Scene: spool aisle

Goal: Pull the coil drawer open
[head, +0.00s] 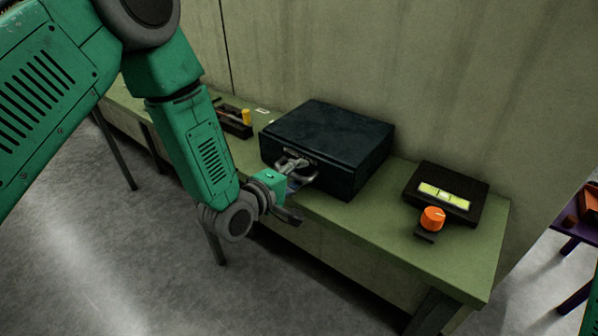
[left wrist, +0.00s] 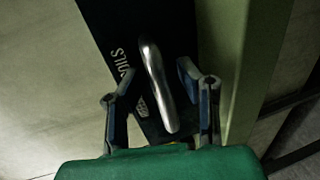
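The coil drawer is in a dark blue-black box (head: 345,140) on the green bench; its front looks flush with the box. In the left wrist view its dark front (left wrist: 110,22) carries partly hidden white lettering. A silver bar handle (left wrist: 156,85) stands out from it and also shows in the head view (head: 290,160). My left gripper (head: 296,192) is at the drawer front. In the left wrist view its two fingers (left wrist: 157,92) are spread, one on each side of the handle, with gaps showing on both sides. My right gripper is not in view.
The green bench (head: 460,255) runs along a wall. A black device with a lit yellow-green panel (head: 443,194) and an orange knob (head: 432,218) stand right of the box. A dark tray (head: 234,122) with a yellow item stands left. The floor in front is clear.

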